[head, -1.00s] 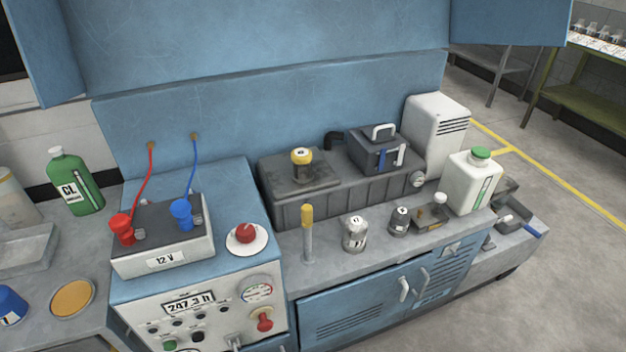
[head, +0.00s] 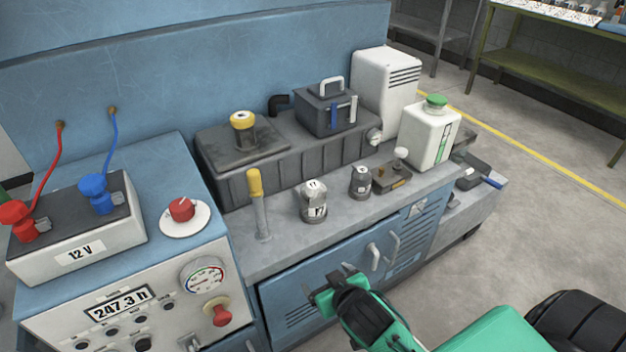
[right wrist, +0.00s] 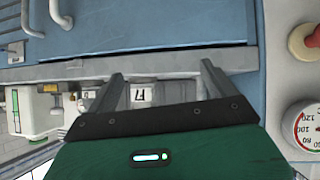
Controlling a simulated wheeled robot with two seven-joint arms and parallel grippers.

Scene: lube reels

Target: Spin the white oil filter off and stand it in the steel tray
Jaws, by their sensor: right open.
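The white oil filter (head: 314,203), a white canister with a dark base and a black-lettered label, stands upright on the grey ledge in front of the dark engine block. It also shows in the right wrist view (right wrist: 138,96), in line between my fingers but apart from them. My right gripper (head: 328,279) is open and empty in front of the blue cabinet door, below and in front of the filter. It also shows in the right wrist view (right wrist: 163,69). My left gripper is out of view. The steel tray on the left-hand bench is outside the current views.
A yellow-topped dipstick tube (head: 260,205) stands left of the filter, and a smaller dark canister (head: 361,182) stands right of it. The cabinet door handles (head: 385,250) stick out near my right gripper. A white jug (head: 430,135) stands at the ledge's right end.

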